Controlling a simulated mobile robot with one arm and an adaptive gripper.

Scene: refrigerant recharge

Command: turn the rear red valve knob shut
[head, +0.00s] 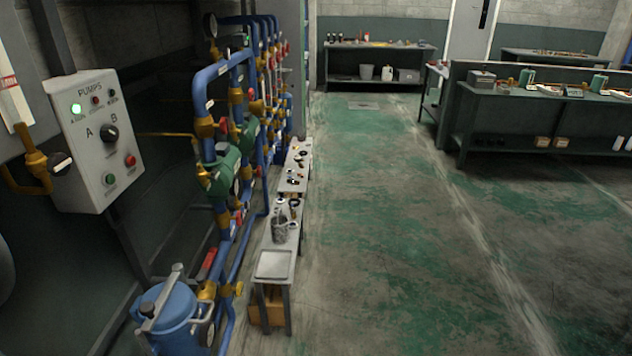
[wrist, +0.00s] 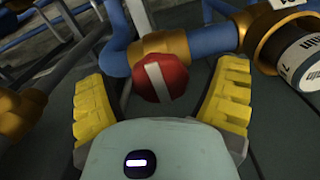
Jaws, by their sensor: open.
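A red valve knob (wrist: 160,78) with a pale bar across its face shows in the middle of the wrist view. It sits in front of a brass fitting (wrist: 165,45) on a blue pipe. My gripper (wrist: 162,95) is open, with one yellow-padded finger on each side of the knob and a visible gap on both sides. The fingers do not appear to touch it. In the head view, several small red knobs and handles show along the blue pipework (head: 210,140); I cannot tell which one is in front of my gripper. My gripper does not show in the head view.
Another pipe with brass fittings and a dark labelled cylinder (wrist: 290,55) is close on the right in the wrist view. In the head view, a pump control box (head: 95,140) hangs at left, and a narrow bench (head: 273,264) stands beside the pipes. The green floor (head: 400,230) is clear.

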